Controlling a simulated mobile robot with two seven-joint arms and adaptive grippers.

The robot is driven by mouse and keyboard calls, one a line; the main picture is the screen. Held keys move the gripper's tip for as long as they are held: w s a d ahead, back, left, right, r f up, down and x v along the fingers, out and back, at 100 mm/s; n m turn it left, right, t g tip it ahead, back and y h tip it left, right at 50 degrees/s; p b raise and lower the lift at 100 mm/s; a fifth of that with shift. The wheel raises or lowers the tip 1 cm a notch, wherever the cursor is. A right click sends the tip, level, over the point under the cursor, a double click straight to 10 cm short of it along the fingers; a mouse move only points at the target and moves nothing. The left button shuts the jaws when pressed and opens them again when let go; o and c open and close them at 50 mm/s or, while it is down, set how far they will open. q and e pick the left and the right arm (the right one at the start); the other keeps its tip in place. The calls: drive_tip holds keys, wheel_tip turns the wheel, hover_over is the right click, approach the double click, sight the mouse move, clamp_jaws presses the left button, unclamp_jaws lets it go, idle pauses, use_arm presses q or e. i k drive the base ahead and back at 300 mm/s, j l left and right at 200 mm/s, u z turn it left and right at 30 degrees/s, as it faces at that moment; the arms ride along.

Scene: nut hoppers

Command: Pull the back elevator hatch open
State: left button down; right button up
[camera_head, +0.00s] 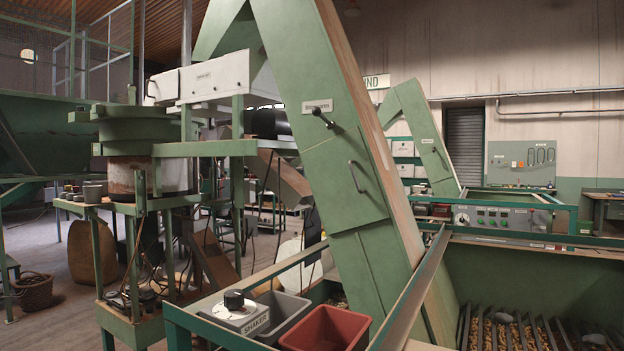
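A large green slanted elevator leg (370,245) fills the middle of the view. A hatch panel (345,190) on its face has a dark bar handle (354,177). The panel looks closed, flush with the casing. Above it sit a lever latch with a black knob (322,117) and a small label plate, too small to read. A second, smaller green elevator (415,120) stands farther back on the right, with a small dark handle (441,156) on its face. Neither gripper is in view.
In front stand a SHAKER control box (236,308), a grey bin (276,315) and a red bin (326,330) inside a green frame rail. A slatted bed of nuts (510,330) lies at right. A machine stand (135,225) and a basket (34,289) are left.

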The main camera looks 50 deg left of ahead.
sight(346, 187)
drive_tip(key=u, duration=1.4)
